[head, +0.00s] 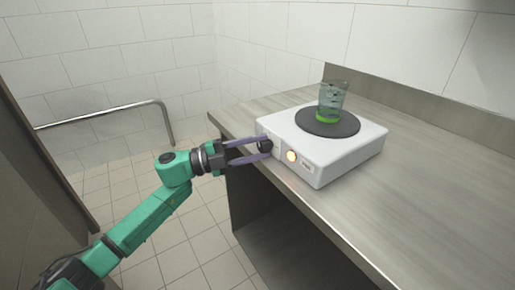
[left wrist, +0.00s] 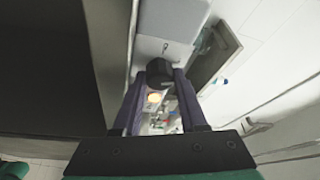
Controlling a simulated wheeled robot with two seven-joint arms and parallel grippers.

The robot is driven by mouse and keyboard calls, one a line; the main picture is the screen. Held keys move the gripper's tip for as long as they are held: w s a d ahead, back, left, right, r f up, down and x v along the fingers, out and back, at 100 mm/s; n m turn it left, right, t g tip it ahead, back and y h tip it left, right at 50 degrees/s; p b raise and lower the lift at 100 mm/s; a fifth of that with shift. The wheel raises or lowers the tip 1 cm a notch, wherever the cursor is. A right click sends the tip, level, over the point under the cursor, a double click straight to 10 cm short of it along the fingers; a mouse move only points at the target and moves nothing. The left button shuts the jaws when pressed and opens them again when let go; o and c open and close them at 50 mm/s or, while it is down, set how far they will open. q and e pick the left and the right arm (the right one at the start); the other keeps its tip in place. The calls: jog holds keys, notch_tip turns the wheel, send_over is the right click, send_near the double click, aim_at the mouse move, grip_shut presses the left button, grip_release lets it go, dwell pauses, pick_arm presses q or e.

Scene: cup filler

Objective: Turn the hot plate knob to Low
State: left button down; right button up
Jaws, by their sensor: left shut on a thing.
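The white hot plate (head: 345,160) stands on the metal counter, with a round dark heating disc (head: 345,126) on top. Its black knob (head: 265,145) is on the front face, left of a lit round lamp (head: 292,156). My left gripper (head: 262,146) reaches the front face with its purple fingers on either side of the knob, shut on it. In the left wrist view the dark knob (left wrist: 159,73) sits between the fingertips. The knob's pointer and setting marks are too small to read. My right gripper is not in view.
A clear glass (head: 332,98) with green at its bottom stands on the disc. The counter (head: 420,215) is bare to the right and front. A metal rail (head: 110,110) runs along the left wall. Open floor lies left of the counter.

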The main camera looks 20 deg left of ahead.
pick_arm(q)
jog(key=shift+f, duration=0.1)
jog(key=shift+c, duration=2.2)
grip_release()
